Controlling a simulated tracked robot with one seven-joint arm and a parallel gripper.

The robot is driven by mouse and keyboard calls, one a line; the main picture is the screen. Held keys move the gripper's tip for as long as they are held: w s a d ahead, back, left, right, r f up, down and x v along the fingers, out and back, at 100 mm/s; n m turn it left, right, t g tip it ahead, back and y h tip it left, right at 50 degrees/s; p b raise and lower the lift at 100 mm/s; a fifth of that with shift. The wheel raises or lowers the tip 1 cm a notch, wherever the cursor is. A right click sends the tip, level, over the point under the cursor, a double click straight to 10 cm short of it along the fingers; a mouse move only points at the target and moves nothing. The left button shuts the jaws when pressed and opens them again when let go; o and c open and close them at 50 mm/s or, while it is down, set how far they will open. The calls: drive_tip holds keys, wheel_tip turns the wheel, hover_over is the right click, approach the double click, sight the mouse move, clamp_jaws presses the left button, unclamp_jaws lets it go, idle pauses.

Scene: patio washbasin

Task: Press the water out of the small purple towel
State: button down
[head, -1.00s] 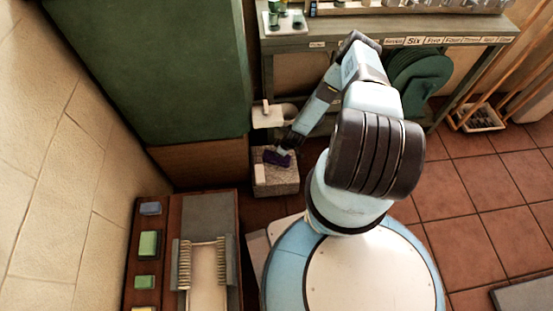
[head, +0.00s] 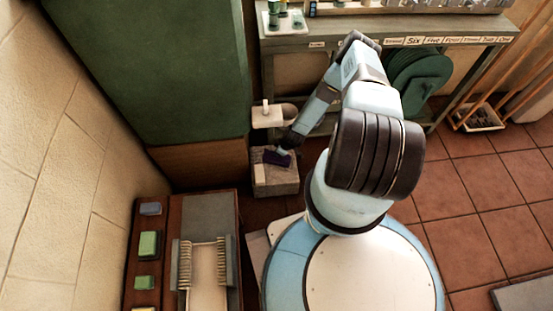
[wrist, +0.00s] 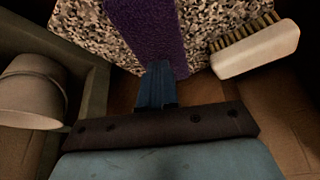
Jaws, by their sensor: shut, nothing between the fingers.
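The small purple towel (head: 277,158) lies as a dark strip on the speckled stone block (head: 275,182) below the wall basin. In the wrist view the towel (wrist: 152,32) runs from the top edge down to my fingertips across the speckled surface (wrist: 88,32). My gripper (wrist: 157,72) is shut, with its narrow blue fingers at the near end of the towel. The fingertips overlap the towel in the picture, and I cannot tell whether they press on it. In the head view my gripper (head: 282,152) reaches down onto the towel from above.
A pale cup-shaped thing (wrist: 32,92) stands at left. A white basin (head: 268,116) is just behind the block. The green cabinet (head: 150,70) stands close at left, the grey bench (head: 390,30) behind.

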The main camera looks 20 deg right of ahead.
drive_tip(key=shift+f, duration=0.65)
idle(1.2)
drive_tip(key=shift+s+f, duration=0.1)
drive_tip(key=shift+s, duration=0.1)
idle(1.6)
drive_tip(key=shift+w+r, duration=0.2)
drive_tip(key=shift+r, duration=3.9)
